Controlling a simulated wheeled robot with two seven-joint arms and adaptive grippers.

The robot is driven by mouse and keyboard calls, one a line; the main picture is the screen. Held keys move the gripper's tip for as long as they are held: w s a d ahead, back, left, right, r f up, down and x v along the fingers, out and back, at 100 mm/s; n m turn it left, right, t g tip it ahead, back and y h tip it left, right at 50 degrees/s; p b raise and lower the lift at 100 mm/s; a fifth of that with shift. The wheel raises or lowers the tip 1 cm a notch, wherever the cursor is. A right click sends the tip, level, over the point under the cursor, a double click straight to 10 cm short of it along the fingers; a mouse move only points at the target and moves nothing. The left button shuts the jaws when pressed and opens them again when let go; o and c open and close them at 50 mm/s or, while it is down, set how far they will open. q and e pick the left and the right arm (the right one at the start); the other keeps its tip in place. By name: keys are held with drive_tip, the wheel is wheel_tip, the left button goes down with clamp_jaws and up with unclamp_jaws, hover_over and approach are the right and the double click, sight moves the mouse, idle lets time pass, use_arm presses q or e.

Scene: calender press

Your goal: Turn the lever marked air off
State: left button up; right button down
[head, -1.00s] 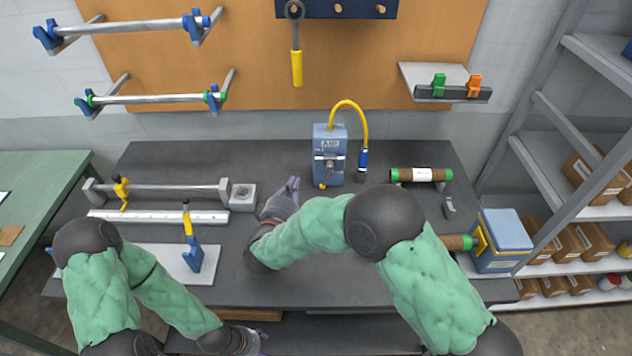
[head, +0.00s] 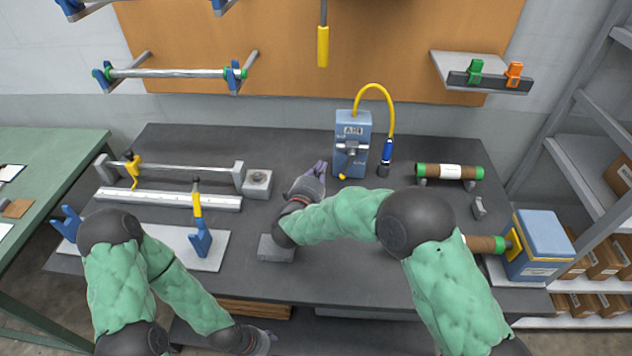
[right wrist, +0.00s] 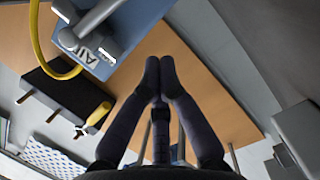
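The blue box marked AIR (head: 353,128) stands upright at the back of the dark bench, with a grey metal lever (head: 347,150) on its front. In the right wrist view, the box (right wrist: 122,45) fills the upper left with its grey lever (right wrist: 85,28) across it. My right gripper (head: 321,168) is just left of the box and apart from the lever; in the right wrist view its fingertips (right wrist: 159,75) meet with nothing between them. My left gripper (head: 264,341) hangs low at the bench's front edge, and its fingers are too small to judge.
A yellow hose (head: 376,87) loops from the box to a blue fitting on its right. A brown roll (head: 450,171) with green ends lies further right. A small grey block (head: 257,183) is to the left, beside a rail fixture (head: 185,171). A blue stand (head: 540,245) is at the right edge.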

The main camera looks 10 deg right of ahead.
sight(347, 165)
drive_tip(key=b+x, duration=0.1)
drive_tip(key=x, duration=0.2)
drive_tip(key=shift+w+d+f, duration=0.15)
drive_tip(key=shift+w+d, duration=0.05)
drive_tip(key=shift+w, duration=0.05)
drive_tip(key=shift+s+d+f+b, duration=0.15)
drive_tip(key=shift+s+d+b, duration=0.4)
drive_tip(key=shift+s+d, duration=0.45)
drive_tip(key=shift+s+d+f, duration=0.15)
drive_tip(key=shift+s+d, duration=0.1)
drive_tip(key=shift+s, duration=0.15)
drive_tip(key=d+n+p, duration=0.1)
drive_tip(key=p, duration=0.2)
drive_tip(key=shift+s+f+n+p, duration=0.1)
drive_tip(key=shift+n+p, duration=0.3)
drive_tip(key=shift+s+d+f+n+t+p, duration=0.1)
drive_tip(key=shift+d+f+n+t+p, duration=0.25)
drive_tip(key=shift+n+p, duration=0.4)
